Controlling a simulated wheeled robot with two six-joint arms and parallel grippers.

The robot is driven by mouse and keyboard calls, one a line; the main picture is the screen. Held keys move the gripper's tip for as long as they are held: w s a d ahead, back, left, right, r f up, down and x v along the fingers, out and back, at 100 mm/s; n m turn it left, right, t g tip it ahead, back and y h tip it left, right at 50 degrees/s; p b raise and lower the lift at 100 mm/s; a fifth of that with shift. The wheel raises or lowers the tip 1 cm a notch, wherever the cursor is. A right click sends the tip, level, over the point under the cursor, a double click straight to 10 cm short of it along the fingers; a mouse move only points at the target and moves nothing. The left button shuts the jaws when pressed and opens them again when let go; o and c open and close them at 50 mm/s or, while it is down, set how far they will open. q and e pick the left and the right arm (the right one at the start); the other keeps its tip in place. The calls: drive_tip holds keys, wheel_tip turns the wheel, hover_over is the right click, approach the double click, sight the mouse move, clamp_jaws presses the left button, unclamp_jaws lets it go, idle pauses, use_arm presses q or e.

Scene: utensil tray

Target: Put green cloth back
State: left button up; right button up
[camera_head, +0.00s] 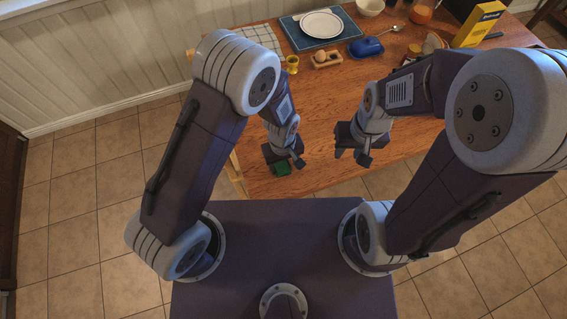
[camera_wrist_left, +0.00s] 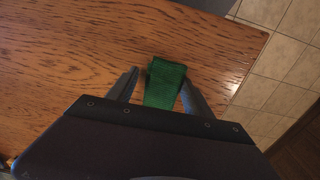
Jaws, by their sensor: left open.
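The green cloth (camera_head: 283,168) lies on the wooden table near its front left corner. It also shows in the left wrist view (camera_wrist_left: 165,83) as a small folded green piece. My left gripper (camera_head: 285,166) is over the cloth. In the left wrist view the open fingers of my left gripper (camera_wrist_left: 160,92) stand on either side of the cloth, apart from it. My right gripper (camera_head: 352,158) hangs near the table's front edge, away from the cloth, with its fingers spread and nothing between them.
The wooden table (camera_head: 325,105) is clear around the cloth. Toward the back are a white plate (camera_head: 321,23) on a blue mat, a yellow cup (camera_head: 292,65), an egg holder (camera_head: 326,62), a blue butter dish (camera_head: 366,47), a bowl (camera_head: 370,6) and a yellow box (camera_head: 478,24).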

sight(281, 164)
use_arm(q)
drive_tip(key=shift+s+a+f, duration=0.3)
drive_tip(key=shift+s+f, duration=0.2)
drive_tip(key=shift+f, duration=0.15)
use_arm(e)
drive_tip(key=shift+f, duration=0.25)
use_arm(q)
drive_tip(key=r, duration=0.1)
drive_tip(key=w+r+p, duration=0.1)
drive_tip(key=r, duration=0.1)
drive_tip(key=shift+r, duration=0.3)
wheel_tip(281, 164, up, 10)
drive_tip(key=p, duration=0.1)
use_arm(e)
drive_tip(key=shift+w+r, duration=0.2)
drive_tip(key=shift+r, duration=0.35)
drive_tip(key=shift+w+r, duration=0.2)
drive_tip(key=shift+r, duration=0.3)
use_arm(q)
drive_tip(key=s+a+r+m, duration=0.1)
drive_tip(key=a+r, duration=0.1)
drive_tip(key=a, duration=0.7)
drive_tip(key=s+a+r+m, duration=0.2)
drive_tip(key=a, duration=0.7)
drive_tip(key=shift+a+t, duration=0.15)
drive_tip(key=shift+t, duration=0.25)
